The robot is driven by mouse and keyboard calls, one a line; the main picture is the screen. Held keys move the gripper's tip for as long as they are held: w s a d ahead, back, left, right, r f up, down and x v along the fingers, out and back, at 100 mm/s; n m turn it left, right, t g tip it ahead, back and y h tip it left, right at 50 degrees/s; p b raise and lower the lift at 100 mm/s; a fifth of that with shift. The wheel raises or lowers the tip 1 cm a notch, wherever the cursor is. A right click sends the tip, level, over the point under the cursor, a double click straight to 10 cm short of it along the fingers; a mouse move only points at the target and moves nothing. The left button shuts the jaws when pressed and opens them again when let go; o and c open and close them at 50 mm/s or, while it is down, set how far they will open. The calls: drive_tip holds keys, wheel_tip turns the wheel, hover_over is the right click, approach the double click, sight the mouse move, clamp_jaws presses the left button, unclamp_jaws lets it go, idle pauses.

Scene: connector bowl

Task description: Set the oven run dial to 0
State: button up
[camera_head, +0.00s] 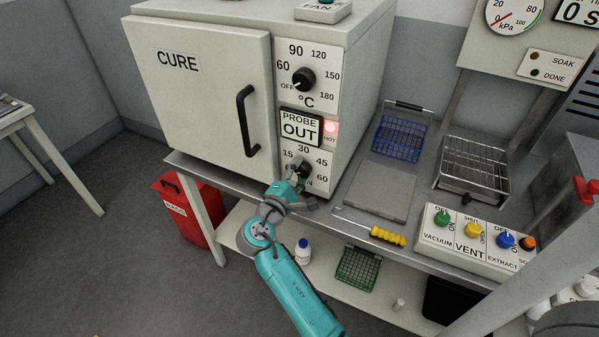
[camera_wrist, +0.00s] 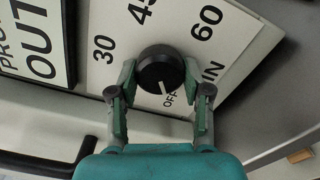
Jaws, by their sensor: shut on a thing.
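The oven run dial is a black round knob (camera_wrist: 160,68) on a white scale plate on the oven front, with the numbers 30, 45 and 60 and the word MIN readable in the wrist view. A small white mark on the knob's lower edge points down, close to the OFF label. My gripper (camera_wrist: 160,84) is shut on the knob, one finger on each side. In the head view my gripper (camera_head: 299,172) covers part of the lower dial plate (camera_head: 318,157), and the knob is largely hidden. The oven (camera_head: 215,85) is marked CURE, with its door closed.
The temperature dial (camera_head: 303,79) sits above, over a PROBE OUT sign (camera_head: 300,127) and a lit red HOT lamp (camera_head: 330,129). The black door handle (camera_head: 246,120) juts out to the left. The bench right of the oven holds a blue basket (camera_head: 399,138) and a yellow-handled tool (camera_head: 387,236).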

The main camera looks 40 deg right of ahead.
drive_tip(key=o, duration=1.2)
drive_tip(key=shift+c, duration=0.2)
drive_tip(key=shift+a, duration=0.15)
drive_tip(key=v, duration=1.1)
drive_tip(key=shift+s+a, duration=0.15)
drive_tip(key=shift+a, duration=0.25)
